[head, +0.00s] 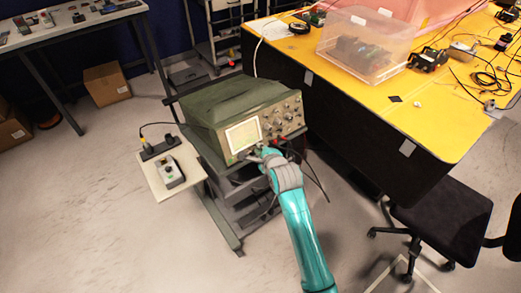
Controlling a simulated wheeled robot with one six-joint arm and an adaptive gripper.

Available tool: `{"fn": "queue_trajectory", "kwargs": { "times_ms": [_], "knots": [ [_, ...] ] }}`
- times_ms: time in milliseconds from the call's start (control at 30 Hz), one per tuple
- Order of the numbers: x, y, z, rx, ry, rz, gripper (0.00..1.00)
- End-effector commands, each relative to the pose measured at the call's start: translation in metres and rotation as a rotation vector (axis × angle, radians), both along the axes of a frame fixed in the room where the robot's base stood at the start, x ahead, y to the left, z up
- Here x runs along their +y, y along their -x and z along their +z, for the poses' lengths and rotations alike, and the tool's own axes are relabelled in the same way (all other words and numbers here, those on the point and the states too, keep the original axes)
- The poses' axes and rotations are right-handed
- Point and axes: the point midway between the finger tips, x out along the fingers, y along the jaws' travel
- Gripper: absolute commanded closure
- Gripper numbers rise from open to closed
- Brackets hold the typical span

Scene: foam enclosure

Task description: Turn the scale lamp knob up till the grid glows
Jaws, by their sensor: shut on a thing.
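A green-cased oscilloscope (248,110) stands on a cart in the middle of the head view, with its front panel facing me. Its screen (243,135) looks pale and lit, with faint grid lines. My gripper (262,153) is at the lower edge of the front panel, just right of and below the screen. It is shut on a small knob there, which the fingers hide. The scale lamp knob's marking and position cannot be made out. Several other knobs (283,113) show on the right part of the panel.
A side shelf (160,187) left of the cart holds a small grey box (169,172) and a cable plug. Dark and red leads hang right of my gripper. A yellow-topped bench (440,125) and black chair (445,215) stand right. The floor at lower left is clear.

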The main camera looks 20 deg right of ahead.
Motion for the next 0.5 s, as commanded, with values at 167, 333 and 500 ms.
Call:
{"fn": "queue_trajectory", "kwargs": {
  "times_ms": [167,333,500],
  "knots": [
    [0.0018,0.0005,-0.0012,0.005,-0.011,0.000,1.00],
    [0.0019,0.0004,-0.0011,0.005,-0.011,0.000,1.00],
    [0.0021,0.0004,-0.0011,0.005,-0.011,0.001,0.77]
  ]
}}
